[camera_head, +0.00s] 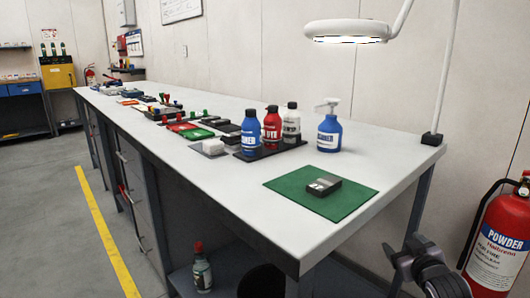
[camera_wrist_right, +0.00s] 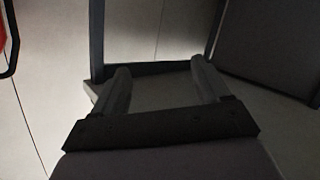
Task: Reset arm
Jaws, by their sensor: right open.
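My right gripper (camera_head: 408,252) shows at the lower right of the head view, low beside the near right end of the workbench (camera_head: 230,185). In the right wrist view its two fingers (camera_wrist_right: 160,85) stand wide apart with nothing between them, so it is open and empty. Behind the fingers are dark frame bars and a pale surface. My left gripper is not in view.
A green mat (camera_head: 358,198) with a small dark block (camera_head: 324,187) lies on the bench near end. A red fire extinguisher (camera_head: 497,240) stands right of the gripper.

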